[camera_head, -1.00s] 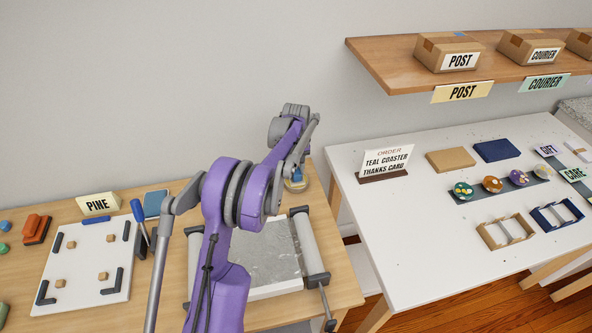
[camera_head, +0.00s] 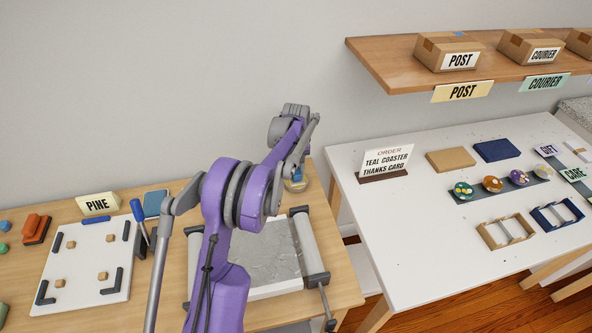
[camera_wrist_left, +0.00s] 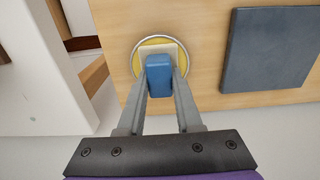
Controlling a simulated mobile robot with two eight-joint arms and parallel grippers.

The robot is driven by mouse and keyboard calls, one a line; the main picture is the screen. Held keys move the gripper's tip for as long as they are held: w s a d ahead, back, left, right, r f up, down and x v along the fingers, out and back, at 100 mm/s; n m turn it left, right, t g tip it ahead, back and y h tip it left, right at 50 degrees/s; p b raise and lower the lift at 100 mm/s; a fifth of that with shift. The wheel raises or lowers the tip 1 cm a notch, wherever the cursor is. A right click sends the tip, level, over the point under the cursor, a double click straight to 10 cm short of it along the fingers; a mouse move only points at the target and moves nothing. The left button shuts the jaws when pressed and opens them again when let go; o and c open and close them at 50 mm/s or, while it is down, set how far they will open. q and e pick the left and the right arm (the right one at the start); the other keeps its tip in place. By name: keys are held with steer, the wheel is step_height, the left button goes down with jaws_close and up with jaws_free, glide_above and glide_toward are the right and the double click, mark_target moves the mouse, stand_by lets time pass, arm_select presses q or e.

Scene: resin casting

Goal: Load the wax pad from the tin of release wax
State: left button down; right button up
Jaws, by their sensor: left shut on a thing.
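The wax pad (camera_wrist_left: 158,73) has a blue grip over a pale pad. In the left wrist view my left gripper (camera_wrist_left: 160,88) is shut on the blue grip. The pad is over the round tin of release wax (camera_wrist_left: 140,51), which has a yellow inside and a pale rim. I cannot tell whether the pad touches the wax. In the head view the tin (camera_head: 298,184) is small at the back right of the wooden bench, and my left arm hides much of the gripper there. My right gripper is not in view.
A dark blue-grey slab (camera_wrist_left: 268,48) lies beside the tin. On the wooden bench (camera_head: 345,285) are a grey sheet between rollers (camera_head: 310,245) and a white board (camera_head: 85,262) with corner stops. A white table (camera_head: 400,220) stands to the right, below a shelf with boxes.

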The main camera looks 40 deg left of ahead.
arm_select(q)
steer(key=shift+r+p, duration=1.65)
steer(key=shift+r, duration=1.85)
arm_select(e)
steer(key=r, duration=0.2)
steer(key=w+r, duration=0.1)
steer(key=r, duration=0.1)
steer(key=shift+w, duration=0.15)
arm_select(q)
steer(key=shift+f, duration=0.1)
